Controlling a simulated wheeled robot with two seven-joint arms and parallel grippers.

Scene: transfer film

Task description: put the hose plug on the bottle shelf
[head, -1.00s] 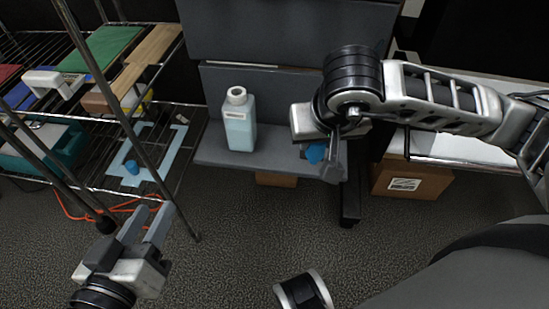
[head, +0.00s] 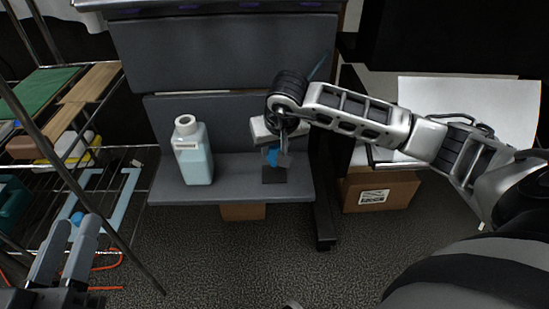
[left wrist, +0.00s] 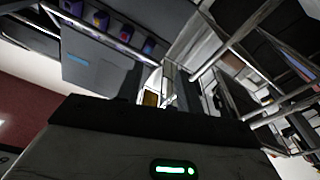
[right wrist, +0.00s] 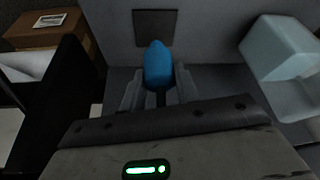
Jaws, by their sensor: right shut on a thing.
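The blue hose plug (right wrist: 158,66) is between the fingers of my right gripper (right wrist: 158,88), which is shut on it. In the head view the plug (head: 272,157) shows partly below my right gripper (head: 281,150), over the right part of the grey bottle shelf (head: 230,188). A dark square patch (head: 274,176) lies on the shelf just below the plug; I cannot tell whether they touch. A pale blue bottle (head: 194,155) with a white cap stands upright on the shelf to the left. My left gripper (head: 76,222) is open and empty at the lower left.
A wire rack (head: 110,185) stands at the left, with a light blue frame (head: 122,205) and another small blue piece (head: 77,218) on it. A cardboard box (head: 378,190) is right of the shelf. Shelf space between bottle and plug is clear.

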